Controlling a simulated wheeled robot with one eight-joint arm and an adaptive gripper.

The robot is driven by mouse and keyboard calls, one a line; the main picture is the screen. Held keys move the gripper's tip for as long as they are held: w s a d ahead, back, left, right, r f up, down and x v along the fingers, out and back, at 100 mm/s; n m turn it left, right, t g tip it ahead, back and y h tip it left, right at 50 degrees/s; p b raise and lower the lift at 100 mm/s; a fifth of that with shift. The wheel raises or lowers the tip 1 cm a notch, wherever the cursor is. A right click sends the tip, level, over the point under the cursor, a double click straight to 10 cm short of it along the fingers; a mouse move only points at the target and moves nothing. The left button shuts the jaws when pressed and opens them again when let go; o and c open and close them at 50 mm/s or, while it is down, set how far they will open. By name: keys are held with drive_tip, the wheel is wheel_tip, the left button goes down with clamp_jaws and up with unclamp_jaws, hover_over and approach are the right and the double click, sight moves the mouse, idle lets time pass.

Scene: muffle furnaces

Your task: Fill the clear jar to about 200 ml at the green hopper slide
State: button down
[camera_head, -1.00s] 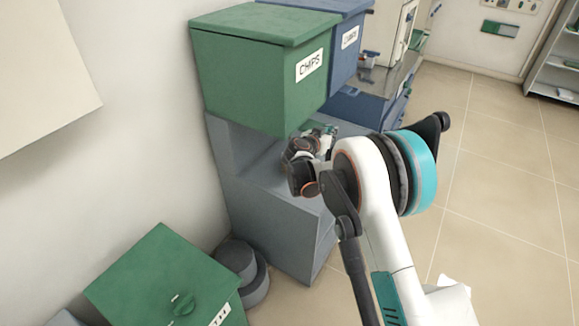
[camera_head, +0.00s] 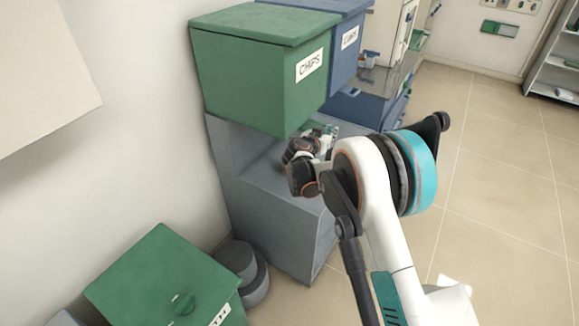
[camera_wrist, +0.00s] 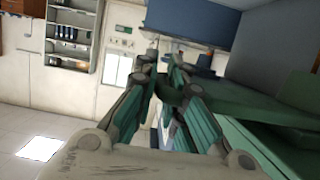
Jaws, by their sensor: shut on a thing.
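The green hopper (camera_head: 245,85) labelled CHIPS stands on a grey stand at the upper middle of the head view. My gripper (camera_head: 328,133) is at its lower right side, small and partly hidden by my arm. In the wrist view my gripper (camera_wrist: 166,72) is closed around a dark green piece (camera_wrist: 170,94), which looks like the slide's handle. A broad green surface (camera_wrist: 245,105) lies just right of it. I cannot make out the clear jar or its fill level in either view.
A blue bin (camera_head: 347,50) stands behind the green hopper. The grey stand (camera_head: 275,215) is below it. The tiled floor on the right is clear.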

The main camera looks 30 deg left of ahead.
drive_tip(key=shift+w+a+b, duration=0.1)
drive_tip(key=shift+a+b, duration=0.4)
drive_tip(key=shift+a, duration=1.15)
drive_tip(key=shift+r, duration=0.1)
drive_tip(key=c, duration=1.6)
unclamp_jaws()
drive_tip(key=shift+a, duration=0.1)
